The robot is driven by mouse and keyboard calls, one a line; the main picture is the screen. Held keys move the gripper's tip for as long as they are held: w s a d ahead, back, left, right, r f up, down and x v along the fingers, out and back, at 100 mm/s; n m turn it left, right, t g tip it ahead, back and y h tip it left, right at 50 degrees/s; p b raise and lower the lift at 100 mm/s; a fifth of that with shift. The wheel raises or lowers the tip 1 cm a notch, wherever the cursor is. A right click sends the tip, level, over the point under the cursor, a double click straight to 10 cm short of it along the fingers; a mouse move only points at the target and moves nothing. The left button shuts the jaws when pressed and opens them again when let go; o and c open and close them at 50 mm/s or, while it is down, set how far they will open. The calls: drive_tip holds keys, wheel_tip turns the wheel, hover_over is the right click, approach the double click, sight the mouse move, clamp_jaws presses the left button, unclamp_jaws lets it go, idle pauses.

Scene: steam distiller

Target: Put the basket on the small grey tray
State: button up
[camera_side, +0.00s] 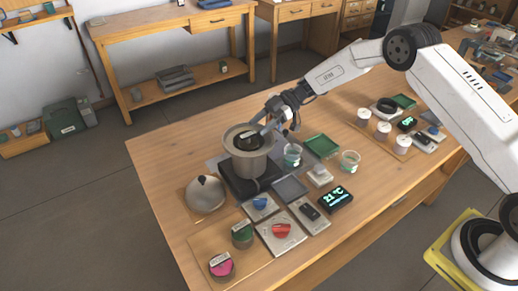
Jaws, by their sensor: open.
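A tan-grey pot (249,164) stands on a dark square burner (252,187). A dark round insert with a light bar across it, which looks like the basket (243,141), sits inside the pot's mouth. My gripper (262,131) is open at the right side of the pot's mouth, close to the basket. I cannot tell whether the fingers touch it, as they are small and partly overlap the pot. The small grey tray (290,188) lies empty on the table, right of the burner.
A domed lid (205,194) lies left of the burner. Glass beakers (292,155) (350,161), a green tray (322,146), a temperature display (336,199) and switch plates (281,232) crowd around. Labelled jars (242,234) stand in front. The table's left back is clear.

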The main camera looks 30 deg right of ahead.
drive_tip(key=shift+v, duration=0.9)
